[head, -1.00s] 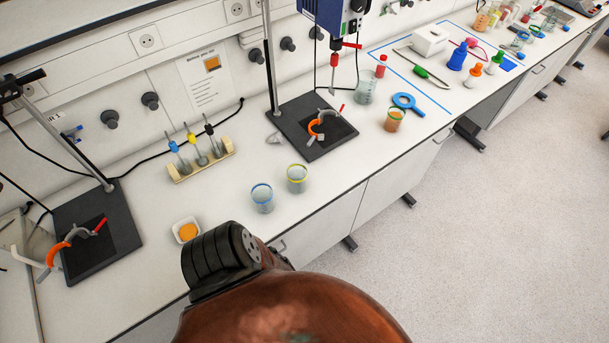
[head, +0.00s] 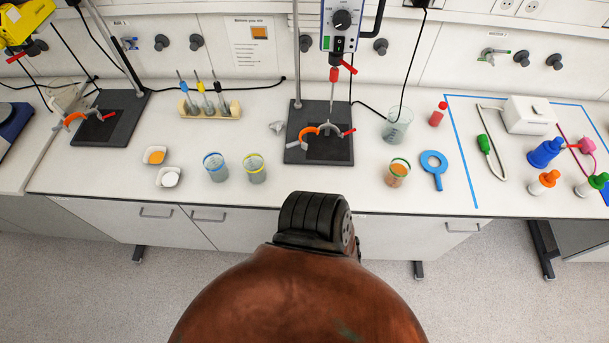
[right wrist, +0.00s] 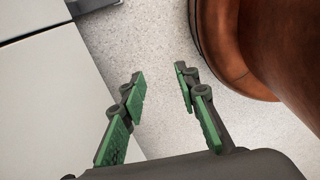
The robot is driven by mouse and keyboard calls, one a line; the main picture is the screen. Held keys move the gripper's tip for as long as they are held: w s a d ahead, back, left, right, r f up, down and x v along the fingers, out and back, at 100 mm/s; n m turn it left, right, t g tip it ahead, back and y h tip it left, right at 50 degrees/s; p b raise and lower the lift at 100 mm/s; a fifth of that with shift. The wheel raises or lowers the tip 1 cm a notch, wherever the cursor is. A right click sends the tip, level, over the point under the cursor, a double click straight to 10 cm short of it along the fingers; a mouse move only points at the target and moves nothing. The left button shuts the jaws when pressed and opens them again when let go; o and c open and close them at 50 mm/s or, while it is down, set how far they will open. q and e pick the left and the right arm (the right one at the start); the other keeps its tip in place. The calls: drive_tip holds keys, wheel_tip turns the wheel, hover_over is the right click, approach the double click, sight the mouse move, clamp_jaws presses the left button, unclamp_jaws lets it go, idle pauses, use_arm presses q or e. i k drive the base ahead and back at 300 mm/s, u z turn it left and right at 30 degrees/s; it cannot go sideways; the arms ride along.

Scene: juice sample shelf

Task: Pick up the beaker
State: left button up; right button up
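Several glass beakers stand upright on the white bench in the head view. One has a blue rim (head: 215,168) and one beside it has a yellow rim (head: 254,170). A green-rimmed beaker with orange liquid (head: 397,174) stands to the right, and a larger clear beaker (head: 397,126) stands behind it. Which one the task means cannot be told. My right gripper (right wrist: 158,86) is open and empty in the right wrist view, with floor behind its fingers. No beaker shows there. My left gripper is not in view.
A stirrer stand (head: 320,145) and a clamp stand (head: 108,130) stand on the bench. Two small dishes (head: 154,156) (head: 169,178) lie front left. A rack (head: 210,108) stands at the back.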

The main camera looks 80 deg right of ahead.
sight(253, 164)
drive_tip(key=k, duration=0.85)
drive_tip(key=z, duration=1.6)
drive_tip(key=i, duration=0.5)
drive_tip(key=u, duration=0.05)
